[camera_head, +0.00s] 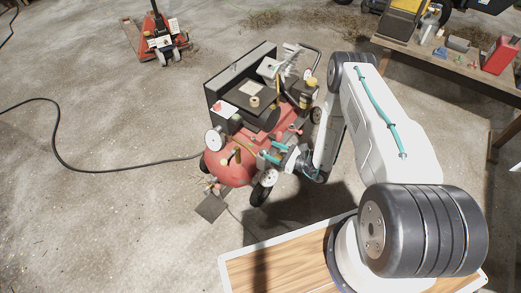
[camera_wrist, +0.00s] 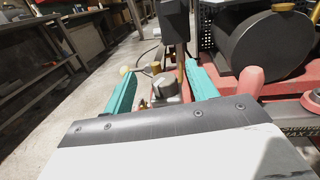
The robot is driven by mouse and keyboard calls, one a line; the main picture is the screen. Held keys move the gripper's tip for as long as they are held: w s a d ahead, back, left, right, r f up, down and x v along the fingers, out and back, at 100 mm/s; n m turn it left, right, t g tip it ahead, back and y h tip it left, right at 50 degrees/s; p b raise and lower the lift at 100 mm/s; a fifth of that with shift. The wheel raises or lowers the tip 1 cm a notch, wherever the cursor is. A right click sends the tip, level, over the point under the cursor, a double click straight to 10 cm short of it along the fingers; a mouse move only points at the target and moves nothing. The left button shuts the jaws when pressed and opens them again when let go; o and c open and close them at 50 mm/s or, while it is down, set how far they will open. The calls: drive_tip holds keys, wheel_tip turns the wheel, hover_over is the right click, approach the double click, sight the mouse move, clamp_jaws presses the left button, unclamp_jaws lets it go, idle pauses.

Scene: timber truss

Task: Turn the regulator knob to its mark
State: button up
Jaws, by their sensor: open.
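The regulator knob (camera_wrist: 166,88) appears in the wrist view as a grey, blocky knob on brass fittings. It sits between the two teal fingers of my gripper (camera_wrist: 160,72), with a visible space on each side. My gripper is open and holds nothing. In the head view my gripper (camera_head: 271,156) is low at the front of the red air compressor (camera_head: 228,172), among its fittings. I cannot pick out the knob there. The mark and the knob's pointing direction are too small to tell. The compressor's tank also shows in the wrist view.
A black hose (camera_head: 75,168) runs from the compressor across the concrete floor. A pressure gauge (camera_head: 213,139) stands close left of my gripper. A red rounded handle (camera_wrist: 250,80) rises right of my right finger. A workbench (camera_head: 450,70) stands at the upper right; a red pallet jack (camera_head: 160,40) is behind.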

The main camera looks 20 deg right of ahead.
sight(264, 152)
drive_tip(key=f, duration=0.1)
drive_tip(key=s+f+m, duration=0.1)
drive_tip(key=shift+d+f+h, duration=0.2)
drive_tip(key=shift+f+h, duration=0.15)
drive_tip(key=shift+h, duration=0.05)
drive_tip(key=shift+w+a+f, duration=0.1)
drive_tip(key=shift+w+a, duration=0.15)
drive_tip(key=shift+w, duration=0.05)
drive_tip(key=x, duration=0.6)
drive_tip(key=shift+w+a, duration=0.2)
drive_tip(key=shift+w, duration=0.15)
drive_tip(key=c, duration=1)
